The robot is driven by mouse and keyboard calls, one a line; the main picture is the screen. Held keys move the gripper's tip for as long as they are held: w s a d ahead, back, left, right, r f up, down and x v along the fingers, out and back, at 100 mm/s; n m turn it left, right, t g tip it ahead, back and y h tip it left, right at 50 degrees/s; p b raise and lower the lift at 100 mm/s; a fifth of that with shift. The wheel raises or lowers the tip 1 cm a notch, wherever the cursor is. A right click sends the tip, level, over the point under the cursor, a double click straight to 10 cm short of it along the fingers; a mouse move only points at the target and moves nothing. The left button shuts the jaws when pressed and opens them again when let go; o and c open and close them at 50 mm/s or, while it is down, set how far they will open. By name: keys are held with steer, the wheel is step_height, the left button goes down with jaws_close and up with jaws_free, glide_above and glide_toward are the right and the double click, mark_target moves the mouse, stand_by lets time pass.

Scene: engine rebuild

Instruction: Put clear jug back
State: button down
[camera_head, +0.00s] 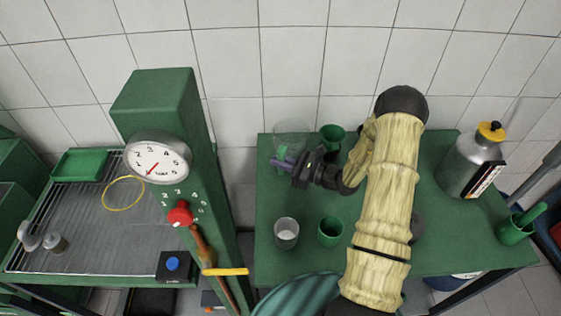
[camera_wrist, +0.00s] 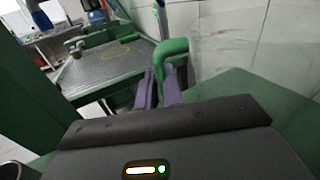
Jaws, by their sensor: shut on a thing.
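The clear jug (camera_head: 291,131) is at the back left of the green table, near the tiled wall. Its see-through body also shows at the right of the wrist view (camera_wrist: 228,40), with its green handle (camera_wrist: 174,47) in the middle. My gripper (camera_head: 283,163) is at the handle, on the near side of the jug. In the wrist view the purple fingers (camera_wrist: 159,88) are closed on the handle. The jug looks upright. Its base is partly hidden, so I cannot tell whether it touches the table.
The green table (camera_head: 295,267) also holds a green cup (camera_head: 331,231), a clear cup (camera_head: 286,232), a green funnel-like vessel (camera_head: 332,135) close right of the jug, and a silver canister (camera_head: 470,165). A green column with a dial (camera_head: 158,158) stands left. A grated bench (camera_head: 95,220) lies beyond it.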

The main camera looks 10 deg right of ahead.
steer(key=shift+f, duration=0.2)
steer(key=shift+f, duration=0.15)
steer(key=c, duration=1.5)
jaws_free()
steer(key=shift+c, duration=0.2)
steer(key=shift+r, duration=0.2)
steer(key=b+v, duration=0.3)
steer(key=v, duration=0.8)
steer(key=shift+f, duration=0.1)
steer(key=shift+s+d, duration=0.35)
steer(key=shift+d, duration=0.05)
